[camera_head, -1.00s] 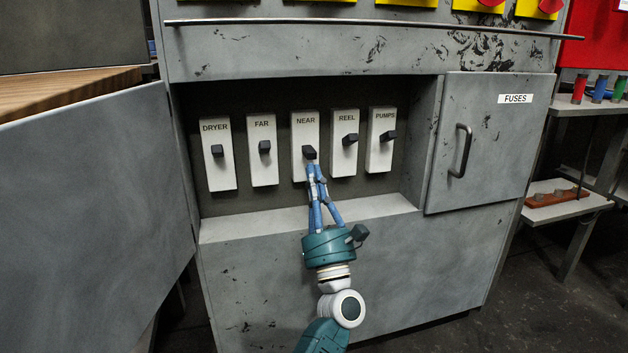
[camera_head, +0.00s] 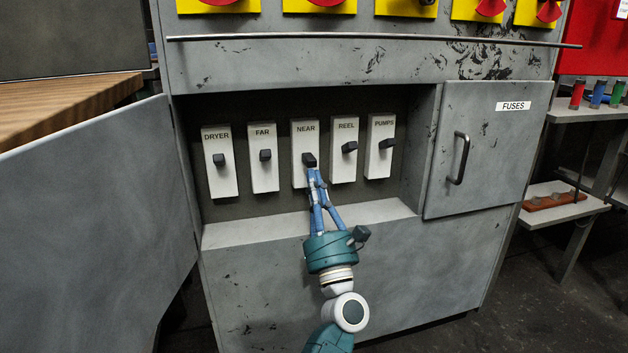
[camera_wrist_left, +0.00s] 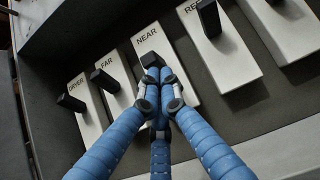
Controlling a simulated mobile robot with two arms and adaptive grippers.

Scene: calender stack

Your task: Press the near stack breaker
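The NEAR breaker (camera_head: 304,143) is a white plate with a black toggle, the middle one of the row in the open recess. My left gripper (camera_head: 314,171) comes up from below with its blue fingers drawn together at the tips. The fingertips are right at the lower side of the NEAR toggle (camera_head: 309,159). In the left wrist view the closed fingertips (camera_wrist_left: 157,80) overlap the NEAR toggle (camera_wrist_left: 150,60) and partly hide it, so I cannot tell whether they touch it. Nothing shows gripped between them. My right gripper is not in view.
The DRYER (camera_head: 219,180) and FAR (camera_head: 264,176) breakers are left of NEAR; REEL (camera_head: 343,168) and PUMPS (camera_head: 379,163) are right. A ledge (camera_head: 260,230) runs below them. An open door (camera_head: 90,220) stands left; the shut FUSES door (camera_head: 490,150) is right.

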